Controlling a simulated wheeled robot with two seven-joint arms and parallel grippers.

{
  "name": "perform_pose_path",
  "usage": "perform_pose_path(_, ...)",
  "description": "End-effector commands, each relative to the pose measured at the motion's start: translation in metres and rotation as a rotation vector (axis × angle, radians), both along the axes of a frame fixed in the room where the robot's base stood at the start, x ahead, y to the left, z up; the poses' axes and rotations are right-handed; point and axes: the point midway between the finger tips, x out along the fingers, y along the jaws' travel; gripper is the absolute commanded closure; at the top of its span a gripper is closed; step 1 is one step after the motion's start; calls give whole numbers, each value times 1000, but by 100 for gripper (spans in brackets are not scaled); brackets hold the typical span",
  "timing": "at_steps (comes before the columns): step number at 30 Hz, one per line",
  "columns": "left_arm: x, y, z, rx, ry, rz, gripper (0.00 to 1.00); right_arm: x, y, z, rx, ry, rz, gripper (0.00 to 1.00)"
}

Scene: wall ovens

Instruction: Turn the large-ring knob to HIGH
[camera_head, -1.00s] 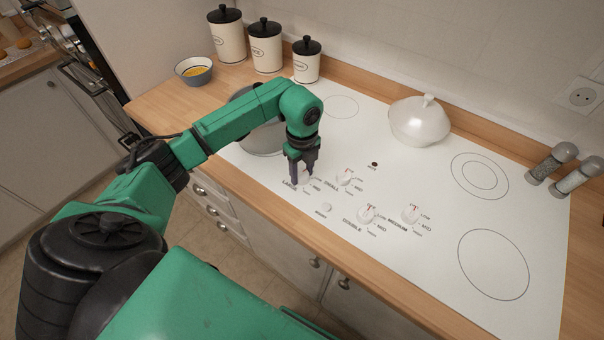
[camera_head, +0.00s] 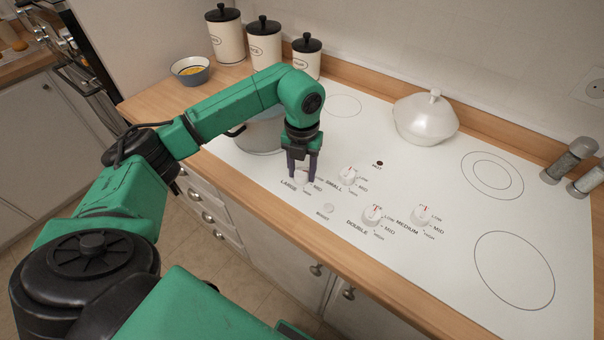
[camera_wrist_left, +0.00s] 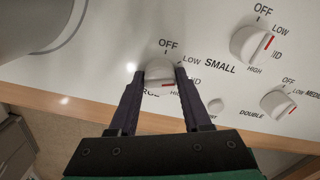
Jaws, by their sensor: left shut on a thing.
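The LARGE knob (camera_head: 301,177) is a white knob on the white cooktop, nearest my left arm. My left gripper (camera_head: 302,179) points down with its two dark fingers on either side of it. In the left wrist view the gripper (camera_wrist_left: 160,78) is shut on the knob (camera_wrist_left: 159,73). The knob's red mark is at its lower right side, toward the MID and HIGH labels. A finger partly covers those labels, so the exact setting is unclear. My right gripper is not in view.
The SMALL knob (camera_head: 348,175), DOUBLE knob (camera_head: 373,213) and MEDIUM knob (camera_head: 422,213) stand close to the right. A pot (camera_head: 262,137) is behind my left arm. A white lidded dish (camera_head: 426,118) stands farther back. The right cooktop rings are clear.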

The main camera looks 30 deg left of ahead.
Motion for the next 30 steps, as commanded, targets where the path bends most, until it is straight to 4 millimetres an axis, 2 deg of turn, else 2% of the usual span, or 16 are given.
perform_pose_path(12,1,0,0,0,-6,-391,100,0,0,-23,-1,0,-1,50)
perform_pose_path(30,2,0,1,1,-8,-933,100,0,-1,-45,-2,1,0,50)
